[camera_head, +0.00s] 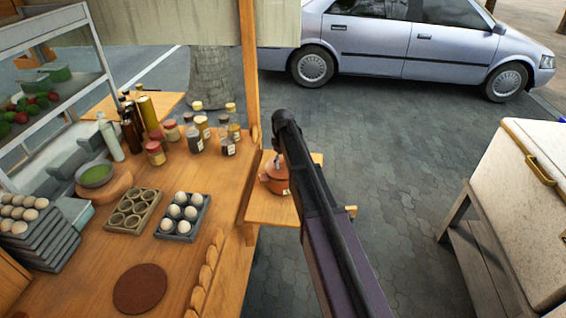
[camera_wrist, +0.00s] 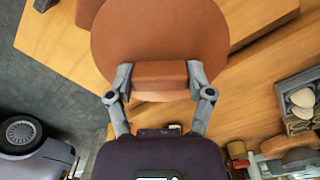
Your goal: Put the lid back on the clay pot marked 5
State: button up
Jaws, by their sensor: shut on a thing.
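My gripper (camera_wrist: 160,78) is shut on the bar handle of a round brown clay lid (camera_wrist: 160,32), one finger on each side of the handle. The lid's disc fills the upper middle of the wrist view and hides what is beneath it. In the head view, an orange-brown clay pot (camera_head: 275,181) stands on the small wooden side shelf (camera_head: 268,211), partly hidden by my arm. A small pale mark shows on its side, but I cannot read a number. I cannot tell whether the lid touches the pot.
A wooden post (camera_head: 249,70) rises beside the shelf. The main counter (camera_head: 205,180) to the left holds jars, bottles, an egg tray (camera_head: 182,216) and a dark round mat (camera_head: 140,289). A white chest (camera_head: 530,190) stands at right, with open paving between.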

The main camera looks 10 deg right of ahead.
dwell(0.8)
jog(key=o, duration=1.2)
jog(key=shift+r, duration=0.1)
jog(key=shift+r+p, duration=3.4)
jog(key=shift+p, duration=0.1)
grip_shut()
jog(key=shift+f+b, duration=2.65)
jog(key=shift+b, duration=0.05)
